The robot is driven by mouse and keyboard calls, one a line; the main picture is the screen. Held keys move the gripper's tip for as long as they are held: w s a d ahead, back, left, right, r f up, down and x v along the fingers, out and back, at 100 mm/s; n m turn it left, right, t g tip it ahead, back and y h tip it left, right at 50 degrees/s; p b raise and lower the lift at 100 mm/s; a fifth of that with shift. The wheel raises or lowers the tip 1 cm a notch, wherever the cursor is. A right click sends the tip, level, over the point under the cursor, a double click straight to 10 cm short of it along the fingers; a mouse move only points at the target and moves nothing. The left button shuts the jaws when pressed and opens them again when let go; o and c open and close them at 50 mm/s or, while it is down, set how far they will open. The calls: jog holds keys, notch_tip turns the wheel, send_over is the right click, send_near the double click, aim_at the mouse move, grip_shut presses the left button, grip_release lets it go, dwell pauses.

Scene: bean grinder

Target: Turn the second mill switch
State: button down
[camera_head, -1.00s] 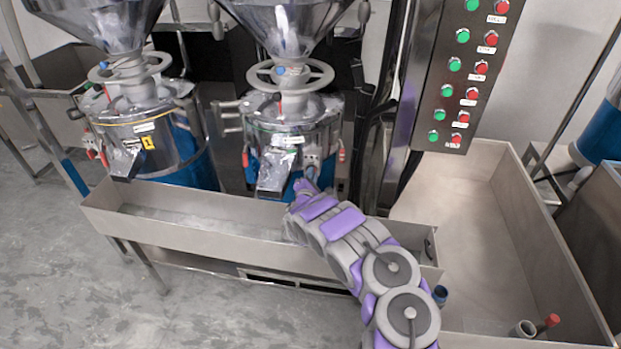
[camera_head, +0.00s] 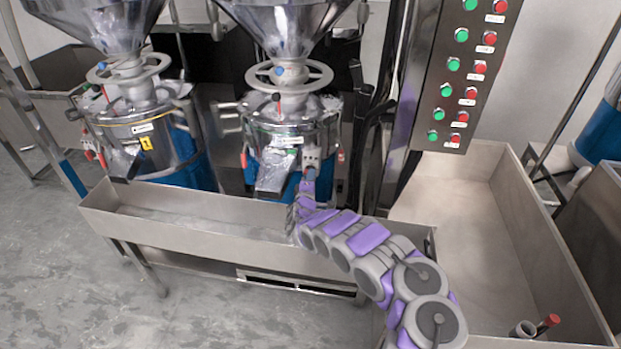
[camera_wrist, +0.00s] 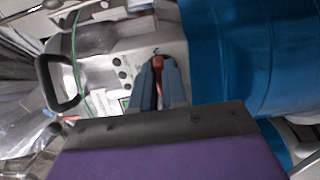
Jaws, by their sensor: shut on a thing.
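Two steel mills with blue bases stand side by side in the head view. The left mill (camera_head: 140,135) has a yellow tag. My gripper (camera_head: 310,174) is at the right mill (camera_head: 285,136), just under a small grey switch box (camera_head: 311,158) on its front right. In the wrist view, my gripper (camera_wrist: 159,92) points at the light grey switch box (camera_wrist: 122,50), which has several dark round spots. Its fingers are closed around a small red switch lever (camera_wrist: 158,62). The lever's lower part is hidden between the fingers.
A long steel trough (camera_head: 190,215) runs in front of the mills, below my arm. A control panel (camera_head: 455,80) with green and red buttons stands to the right, above a wide steel bin (camera_head: 460,215). Open floor (camera_head: 70,270) lies at the front left.

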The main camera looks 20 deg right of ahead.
jog(key=shift+s+d+f, duration=0.15)
jog(key=shift+d+f, duration=0.1)
jog(key=c, duration=1.2)
grip_release()
jog(key=shift+d, duration=0.1)
jog(key=shift+o, duration=0.2)
jog(key=shift+r, duration=0.1)
jog(key=p+v, duration=0.8)
jog(key=v, duration=0.9)
jog(key=shift+a, duration=0.25)
